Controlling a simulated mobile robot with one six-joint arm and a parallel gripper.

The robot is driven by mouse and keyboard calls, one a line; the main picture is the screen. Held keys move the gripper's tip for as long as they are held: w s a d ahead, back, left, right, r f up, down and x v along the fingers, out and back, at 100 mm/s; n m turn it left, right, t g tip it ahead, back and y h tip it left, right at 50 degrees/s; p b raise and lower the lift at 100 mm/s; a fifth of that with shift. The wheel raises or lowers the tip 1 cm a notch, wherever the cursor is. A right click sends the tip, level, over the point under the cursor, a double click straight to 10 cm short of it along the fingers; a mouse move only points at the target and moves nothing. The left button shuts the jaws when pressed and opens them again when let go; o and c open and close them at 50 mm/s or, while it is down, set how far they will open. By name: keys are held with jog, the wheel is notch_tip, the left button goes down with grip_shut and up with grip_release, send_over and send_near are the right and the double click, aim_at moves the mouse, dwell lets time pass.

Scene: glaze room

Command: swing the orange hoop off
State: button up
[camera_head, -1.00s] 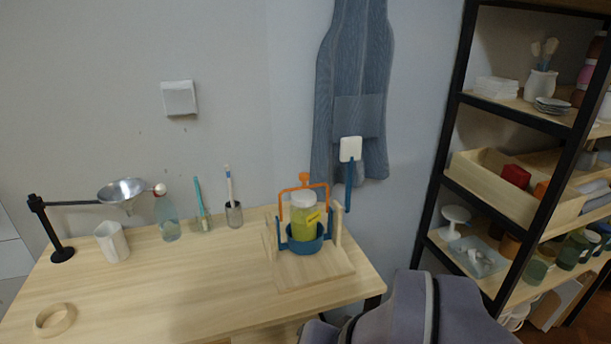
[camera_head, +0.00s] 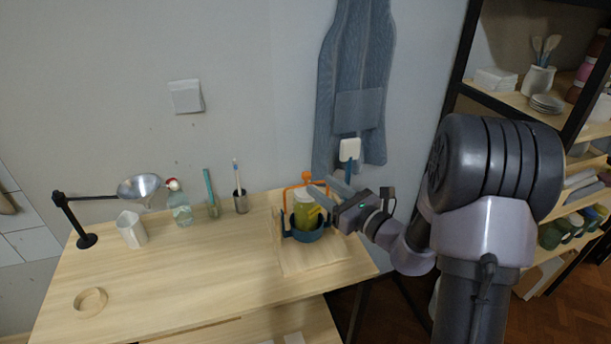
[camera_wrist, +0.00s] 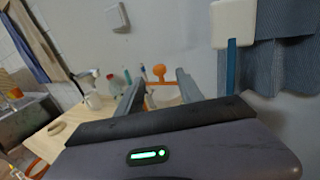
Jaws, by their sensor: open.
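The orange hoop (camera_head: 285,192) arches upright over a yellow-green jar (camera_head: 303,212) that sits in a blue cup holder (camera_head: 305,234) on a wooden stand (camera_head: 300,262). A round orange knob (camera_head: 306,176) tops the hoop. In the wrist view the knob (camera_wrist: 159,72) and part of the hoop (camera_wrist: 150,99) show between my two fingers. My gripper (camera_head: 322,194) is open, to the right of the jar and close to the hoop. Whether a finger touches the hoop I cannot tell. The hoop's right side and part of the jar are hidden behind my gripper.
A blue lever with a white paddle (camera_head: 350,149) rises just behind my gripper. A funnel on a black stand (camera_head: 140,186), a white cup (camera_head: 131,229), a bottle (camera_head: 180,208) and brush holders stand along the back left. The table's front middle (camera_head: 190,280) is clear. Shelving is at right.

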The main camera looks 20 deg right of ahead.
aim_at(310, 177)
jog(key=x, duration=0.6)
jog(key=shift+w+a, duration=0.2)
jog(key=shift+w, duration=0.15)
grip_shut()
dwell(1.0)
